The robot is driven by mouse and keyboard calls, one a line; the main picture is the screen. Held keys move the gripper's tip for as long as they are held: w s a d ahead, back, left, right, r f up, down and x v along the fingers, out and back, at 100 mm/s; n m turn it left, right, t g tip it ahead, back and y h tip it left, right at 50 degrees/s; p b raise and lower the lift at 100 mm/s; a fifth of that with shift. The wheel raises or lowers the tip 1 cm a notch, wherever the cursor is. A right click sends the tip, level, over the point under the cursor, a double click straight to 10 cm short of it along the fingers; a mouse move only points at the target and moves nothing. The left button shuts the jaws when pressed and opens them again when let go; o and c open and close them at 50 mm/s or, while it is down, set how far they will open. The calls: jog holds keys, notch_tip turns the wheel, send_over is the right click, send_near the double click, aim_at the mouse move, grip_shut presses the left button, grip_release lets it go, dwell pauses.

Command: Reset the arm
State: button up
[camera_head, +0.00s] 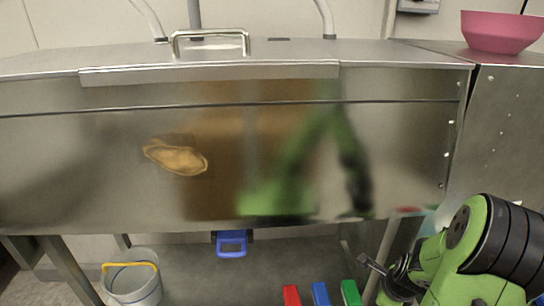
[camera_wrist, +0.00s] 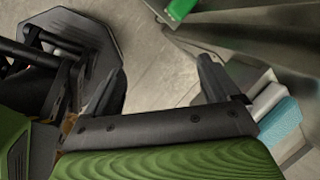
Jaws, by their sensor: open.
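My gripper (camera_wrist: 158,84) shows in the wrist view with its two dark fingers spread wide apart. Only grey floor shows between them, so it is empty. In the head view my green and black arm is folded low at the right. The gripper end there points left and down, in front of the steel unit (camera_head: 80,190) and near its right leg. It is small and partly hidden by the arm there.
Red (camera_head: 292,295), blue (camera_head: 320,293) and green (camera_head: 350,292) pieces lie low near my gripper. A bucket (camera_head: 146,290) with a yellow handle stands lower left. A blue handle (camera_head: 232,243) hangs under the unit. A pink bowl (camera_head: 497,35) sits upper right. A teal item (camera_wrist: 280,122) lies beside the right finger.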

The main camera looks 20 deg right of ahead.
jog(key=a+r+n+p, duration=0.2)
jog(key=a+r+n, duration=1.2)
jog(key=r, duration=0.3)
jog(key=s+a+r+n+t+y+p, duration=0.1)
jog(key=s+a+r+n, duration=0.6)
jog(key=n, duration=0.7)
jog(key=s+a+t, duration=0.1)
jog(key=s+a, duration=0.1)
jog(key=a, duration=0.1)
jog(key=shift+s+a+r, duration=0.15)
jog(key=shift+s+r, duration=0.15)
jog(key=shift+r, duration=0.05)
